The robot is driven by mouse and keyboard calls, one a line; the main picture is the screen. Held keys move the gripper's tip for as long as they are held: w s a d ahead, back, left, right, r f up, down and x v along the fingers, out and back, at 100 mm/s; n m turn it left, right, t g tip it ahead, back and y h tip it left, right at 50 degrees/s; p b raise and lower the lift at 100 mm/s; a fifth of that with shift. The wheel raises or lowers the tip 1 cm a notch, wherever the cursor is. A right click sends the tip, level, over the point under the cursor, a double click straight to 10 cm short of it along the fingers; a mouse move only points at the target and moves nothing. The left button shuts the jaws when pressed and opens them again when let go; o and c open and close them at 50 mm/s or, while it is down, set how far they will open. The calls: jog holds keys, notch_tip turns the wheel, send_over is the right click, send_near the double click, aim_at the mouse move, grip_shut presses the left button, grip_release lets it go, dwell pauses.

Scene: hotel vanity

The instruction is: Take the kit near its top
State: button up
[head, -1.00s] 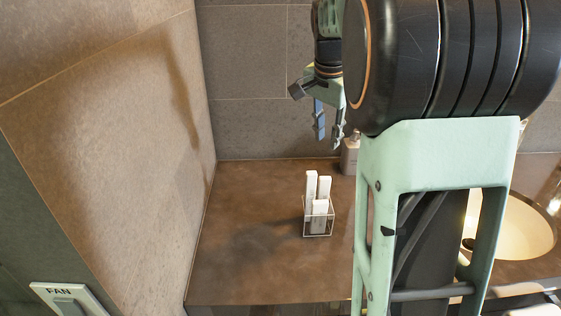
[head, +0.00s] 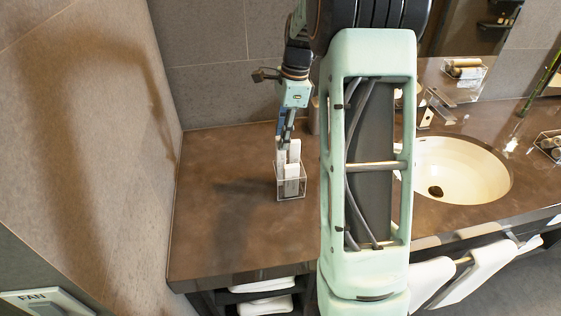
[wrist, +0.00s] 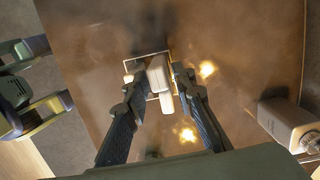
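Slim white kit boxes stand upright in a clear, open holder (head: 290,194) on the brown counter. The tall white kit (head: 294,151) rises above the holder's rim; which box is the task's kit I cannot tell. In the wrist view a white box top (wrist: 157,74) lies between my fingertips, with another white piece (wrist: 166,103) beside it. My gripper (head: 286,138) points down over the holder, its fingers at the height of the box tops. In the wrist view my gripper (wrist: 156,82) is open, with gaps beside the box. The fingers partly hide the boxes in the head view.
A soap bottle (wrist: 288,121) stands to the right of the holder in the wrist view. A sink (head: 462,170) and tap are further right, and a tiled wall stands at left. The counter (head: 215,220) left and front of the holder is bare.

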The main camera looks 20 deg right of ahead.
aim_at(280, 155)
jog(key=f, duration=0.5)
jog(key=shift+a+p, duration=0.3)
jog(key=shift+p, duration=0.1)
jog(key=c, duration=0.6)
jog(key=shift+c, duration=0.2)
jog(key=shift+r, duration=0.15)
